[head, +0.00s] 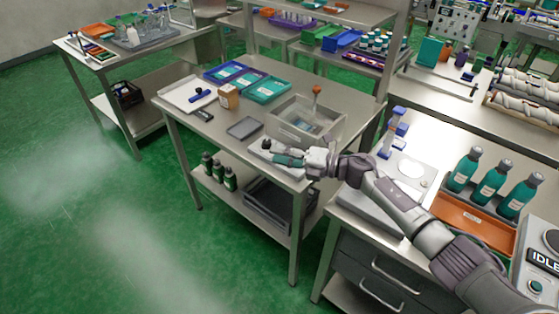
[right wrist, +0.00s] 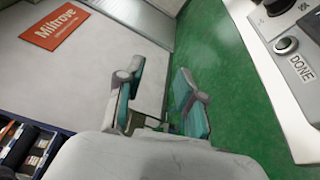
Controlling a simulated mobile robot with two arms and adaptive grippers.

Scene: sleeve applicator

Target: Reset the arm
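My right arm comes in from the lower right of the head view and stretches across to the front right corner of the middle steel table (head: 213,130). My right gripper (head: 285,154) is at that corner, with teal finger pads. In the right wrist view the gripper (right wrist: 158,100) has its two fingers well apart, with nothing between them. Whether it touches the small grey item under it in the head view cannot be told. My left arm and gripper are not in view.
To the right are teal bottles (head: 490,182), an orange tray (head: 470,222) and a panel reading IDLE (head: 543,258). Green floor (head: 110,220) is free at the left.

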